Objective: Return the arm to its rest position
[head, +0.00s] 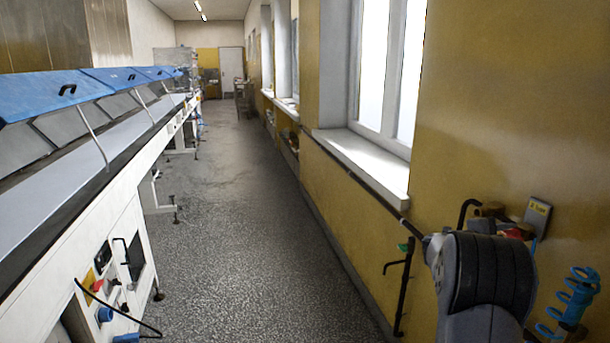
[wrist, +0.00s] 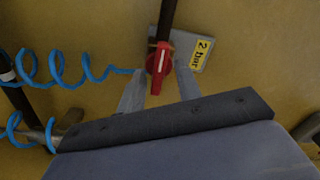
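My gripper (wrist: 160,78) shows in the wrist view as two grey fingers set apart, pointing at the yellow wall. A red valve handle (wrist: 160,62) lies in the picture between the fingertips, with small gaps seen on both sides. I cannot tell how far in front of the tips it is. In the head view my arm (head: 488,275) is at the lower right, near the wall, and hides my gripper. A bit of the red handle (head: 517,232) shows just past the arm.
A "2 bar" sign (wrist: 201,54) is behind the valve. A blue coiled hose (wrist: 60,68) runs to the valve's left in the wrist view. A window sill (head: 375,165) juts from the wall. A long white machine (head: 95,260) with blue lids stands left; the aisle floor (head: 240,200) is clear.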

